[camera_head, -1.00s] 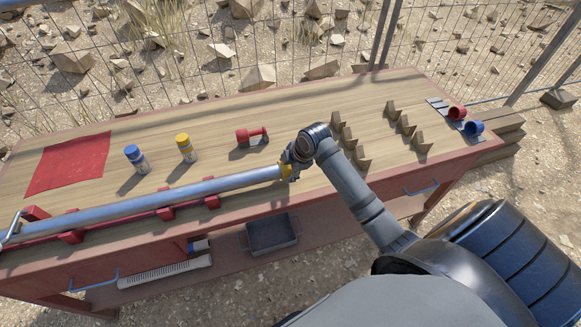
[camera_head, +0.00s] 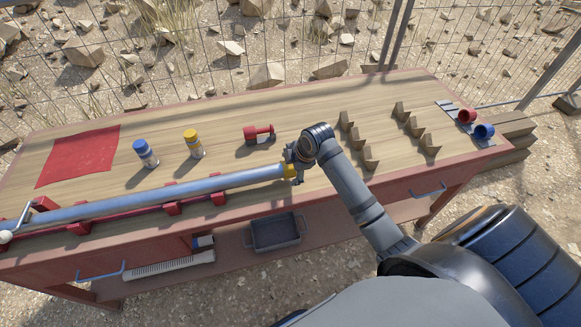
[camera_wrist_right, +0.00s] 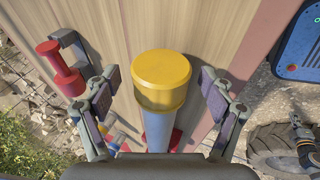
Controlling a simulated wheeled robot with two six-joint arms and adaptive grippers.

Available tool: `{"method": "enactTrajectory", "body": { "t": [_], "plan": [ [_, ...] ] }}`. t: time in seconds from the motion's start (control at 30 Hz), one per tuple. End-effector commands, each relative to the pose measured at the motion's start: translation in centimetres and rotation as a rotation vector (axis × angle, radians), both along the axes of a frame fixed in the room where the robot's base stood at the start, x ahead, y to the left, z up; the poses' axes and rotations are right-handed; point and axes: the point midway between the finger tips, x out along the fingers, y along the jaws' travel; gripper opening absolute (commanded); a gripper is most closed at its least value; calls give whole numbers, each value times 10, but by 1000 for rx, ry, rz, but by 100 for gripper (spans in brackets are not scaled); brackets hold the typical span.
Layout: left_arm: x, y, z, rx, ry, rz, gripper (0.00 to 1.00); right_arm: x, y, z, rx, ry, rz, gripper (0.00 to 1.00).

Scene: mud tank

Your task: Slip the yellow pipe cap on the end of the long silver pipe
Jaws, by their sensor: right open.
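The long silver pipe (camera_head: 160,200) lies in red supports along the front of the workbench. The yellow pipe cap (camera_head: 289,171) is at its right end, and in the right wrist view the cap (camera_wrist_right: 162,78) sits on the pipe end (camera_wrist_right: 157,130) in line with it. My right gripper (camera_head: 290,163) is around the cap in the head view. In the right wrist view its fingers (camera_wrist_right: 160,88) stand apart on both sides of the cap, with visible gaps. My left gripper is out of view.
Several wooden blocks (camera_head: 368,157) and red and blue cups (camera_head: 484,131) are to the right. A grey tray (camera_head: 275,232) is on the lower shelf.

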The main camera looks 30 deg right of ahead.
Motion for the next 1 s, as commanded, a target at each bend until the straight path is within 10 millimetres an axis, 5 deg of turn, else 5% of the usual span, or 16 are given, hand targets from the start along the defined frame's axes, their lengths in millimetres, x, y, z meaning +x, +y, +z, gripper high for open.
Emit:
{"method": "enactTrajectory", "body": {
  "t": [0.5,1.0],
  "plan": [
    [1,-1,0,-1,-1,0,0,-43,-13,94,-7,-3,1,82],
    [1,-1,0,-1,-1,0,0,-50,-12,106,1,0,-2,82]
  ]
}}
